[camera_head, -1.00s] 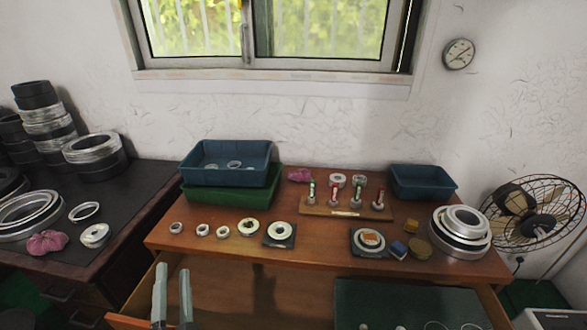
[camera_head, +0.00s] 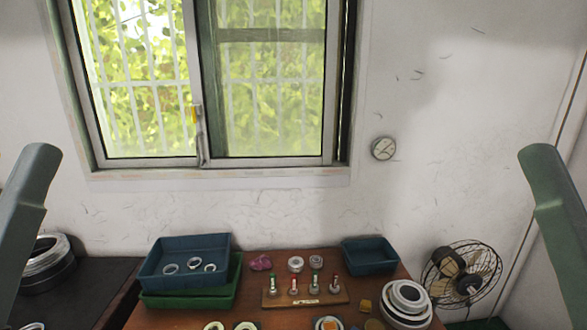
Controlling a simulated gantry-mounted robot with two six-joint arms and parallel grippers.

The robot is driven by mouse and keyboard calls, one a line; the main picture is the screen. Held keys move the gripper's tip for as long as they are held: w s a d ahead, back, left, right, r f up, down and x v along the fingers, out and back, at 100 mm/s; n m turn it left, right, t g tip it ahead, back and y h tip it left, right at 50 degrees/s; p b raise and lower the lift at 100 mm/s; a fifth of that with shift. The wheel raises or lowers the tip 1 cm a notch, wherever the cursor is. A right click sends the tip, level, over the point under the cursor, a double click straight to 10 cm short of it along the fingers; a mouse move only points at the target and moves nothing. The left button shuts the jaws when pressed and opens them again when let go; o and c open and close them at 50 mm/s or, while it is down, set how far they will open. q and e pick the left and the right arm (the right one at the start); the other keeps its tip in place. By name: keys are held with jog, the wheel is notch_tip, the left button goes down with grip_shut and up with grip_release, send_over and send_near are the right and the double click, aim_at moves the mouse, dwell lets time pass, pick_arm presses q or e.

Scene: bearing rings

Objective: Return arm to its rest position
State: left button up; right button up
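Grey-green arm parts of mine stand upright at the left edge (camera_head: 24,205) and right edge (camera_head: 560,205) of the head view. Neither gripper's fingertips can be seen, and neither arm part touches anything on the desk. A blue tray (camera_head: 160,283) holds several metal rings and sits on a green tray (camera_head: 190,301) at the left of the wooden desk (camera_head: 250,262). A wooden stand (camera_head: 308,300) with several red- and green-topped gauges is in the middle. A few rings show at the bottom edge, partly cut off.
A second blue tray (camera_head: 370,257) is at the back right, empty as far as I see. Stacked large rings (camera_head: 406,303) and a wire fan (camera_head: 462,276) are at the right. More rings (camera_head: 48,262) stand on the dark left table. The wall and window behind are clear.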

notch_tip(320, 180, up, 25)
jog(key=p, duration=2.2)
notch_tip(320, 180, down, 59)
jog(key=b, duration=5.9)
jog(key=shift+r, duration=0.2)
